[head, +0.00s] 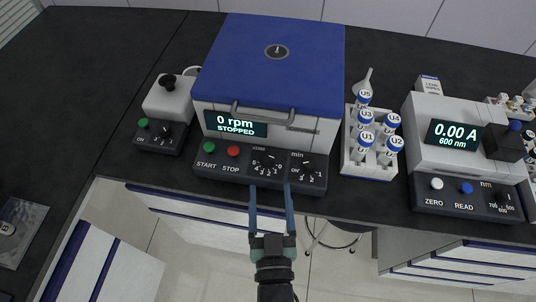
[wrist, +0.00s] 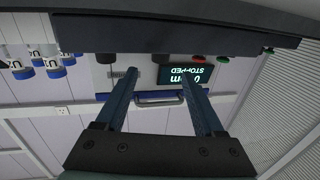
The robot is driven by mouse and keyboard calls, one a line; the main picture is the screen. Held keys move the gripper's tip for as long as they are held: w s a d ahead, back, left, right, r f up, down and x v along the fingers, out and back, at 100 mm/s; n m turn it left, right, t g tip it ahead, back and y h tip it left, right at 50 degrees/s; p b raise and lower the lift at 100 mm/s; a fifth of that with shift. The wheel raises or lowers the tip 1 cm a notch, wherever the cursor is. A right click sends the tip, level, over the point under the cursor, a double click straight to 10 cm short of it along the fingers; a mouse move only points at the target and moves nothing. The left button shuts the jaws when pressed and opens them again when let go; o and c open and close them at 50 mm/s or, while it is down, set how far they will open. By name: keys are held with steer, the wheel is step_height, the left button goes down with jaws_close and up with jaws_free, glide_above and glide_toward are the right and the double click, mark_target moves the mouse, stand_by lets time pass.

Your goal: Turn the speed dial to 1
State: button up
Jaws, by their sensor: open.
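The centrifuge (head: 270,62) has a blue lid and a display reading 0 rpm STOPPED. Its speed dial (head: 266,164) is a black knob on the dark front panel, in the middle between the red STOP button and the minutes dial (head: 306,167). The speed dial's pointer is too small to read for certain. My gripper (head: 270,188) is open and empty, its two blue fingers pointing at the panel's lower edge, just below the dials. In the wrist view, which is upside down, my gripper (wrist: 160,74) spreads before the centrifuge's display (wrist: 187,74); the speed dial is not clear there.
The green START button (head: 209,147) and red STOP button (head: 233,151) are left of the dial. A small stirrer (head: 168,103) stands left. A white rack (head: 351,158) of several blue-labelled tubes and a photometer (head: 440,158) stand right.

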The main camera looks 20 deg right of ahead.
mark_target(268, 163)
steer(key=x, duration=0.9)
steer(key=shift+w, duration=0.2)
jaws_close()
